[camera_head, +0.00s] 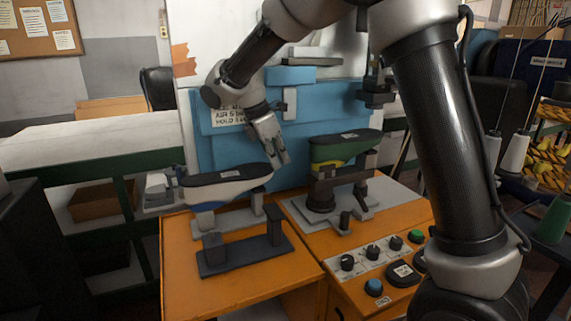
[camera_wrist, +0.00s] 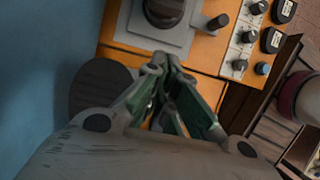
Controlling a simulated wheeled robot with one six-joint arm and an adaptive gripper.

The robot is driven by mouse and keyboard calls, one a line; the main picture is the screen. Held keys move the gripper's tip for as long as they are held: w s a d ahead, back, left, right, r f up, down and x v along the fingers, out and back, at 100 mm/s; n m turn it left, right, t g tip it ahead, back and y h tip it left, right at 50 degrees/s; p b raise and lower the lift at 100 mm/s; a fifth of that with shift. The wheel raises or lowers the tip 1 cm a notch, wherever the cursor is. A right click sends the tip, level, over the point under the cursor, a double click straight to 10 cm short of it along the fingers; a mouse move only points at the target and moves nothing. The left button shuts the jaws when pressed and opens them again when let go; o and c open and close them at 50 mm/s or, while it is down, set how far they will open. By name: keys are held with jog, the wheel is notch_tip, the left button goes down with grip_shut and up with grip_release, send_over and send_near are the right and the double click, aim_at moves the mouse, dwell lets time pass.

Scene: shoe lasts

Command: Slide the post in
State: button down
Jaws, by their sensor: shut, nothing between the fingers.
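My gripper (camera_head: 283,158) is shut and empty, pointing down between two shoe lasts; its fingertips meet in the wrist view (camera_wrist: 166,62). The left last (camera_head: 226,188) is white and blue with a dark sole facing up, above a grey base plate on the orange bench. The right last (camera_head: 342,152) is green and yellow with a dark sole up, on a dark stand (camera_head: 322,190). I cannot tell which part is the post. A dark rack (camera_head: 244,258) with two uprights stands in front of the left last. A dark rounded shape (camera_wrist: 98,86) lies left of my fingers in the wrist view.
The orange bench (camera_head: 185,285) has bare room at its front left. Black knobs (camera_head: 371,251), a green button (camera_head: 416,236) and a blue button (camera_head: 374,287) sit at its front right. A blue panel (camera_head: 215,150) rises behind the lasts.

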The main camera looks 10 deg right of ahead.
aim_at(355, 170)
jog(key=w+d+f, duration=0.1)
jog(key=d+f, duration=0.6)
jog(key=shift+w+f, duration=0.15)
jog(key=shift+f, duration=0.25)
jog(key=shift+d, duration=0.1)
jog(key=w+d, duration=0.1)
jog(key=d, duration=0.5)
jog(key=w+d, duration=0.1)
jog(key=d, duration=0.5)
jog(key=w+d, duration=0.1)
jog(key=d, duration=0.5)
jog(key=shift+w+d, duration=0.1)
jog(key=shift+w, duration=0.2)
